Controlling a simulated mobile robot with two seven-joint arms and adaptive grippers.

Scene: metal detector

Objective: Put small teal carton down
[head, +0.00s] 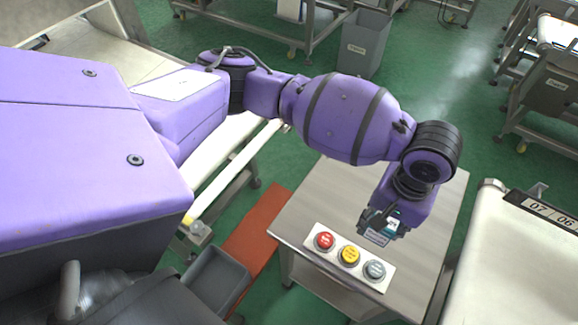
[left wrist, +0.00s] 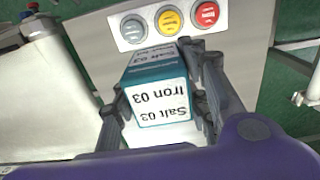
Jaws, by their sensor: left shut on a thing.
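The small teal carton (left wrist: 157,92) has a white label reading "Salt 03 Iron 03", upside down in the left wrist view. My left gripper (left wrist: 165,108) has its fingers on both sides of the carton and is shut on it. In the head view my left gripper (head: 382,228) points down over the steel table (head: 318,208), close to the button panel. Only a little of the carton (head: 391,226) shows between the fingers there. I cannot tell whether its underside touches the table. My right gripper is not in view.
A panel (head: 334,258) with red, yellow and grey buttons lies at the table's near edge. A conveyor (head: 520,255) stands to the right, and another belt (head: 215,150) runs at left. A grey bin (head: 215,280) stands at lower left. The table's left part is clear.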

